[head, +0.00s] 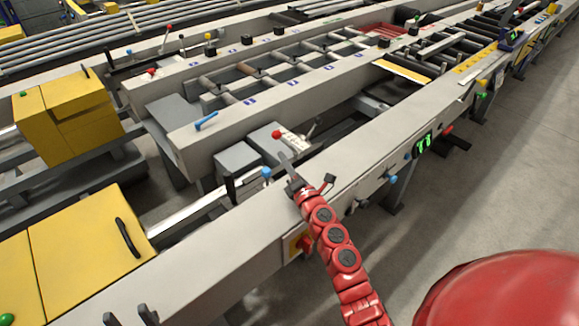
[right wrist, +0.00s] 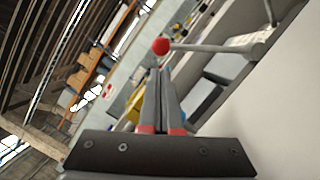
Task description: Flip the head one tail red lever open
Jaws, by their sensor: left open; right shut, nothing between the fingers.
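My right gripper (head: 285,160) is shut and empty, pointing toward the lever; touching cannot be told. It also shows in the right wrist view (right wrist: 160,72). My left gripper (head: 130,313) is at the bottom left edge, its two dark fingers apart, mostly cut off and far from the lever.
A long light beam (head: 350,158) runs under my right arm. A blue-knobbed lever (head: 266,173) stands close to the right gripper. Another blue lever (head: 206,121) lies on the upper beam. Yellow boxes (head: 75,250) stand at left. Floor is clear at right.

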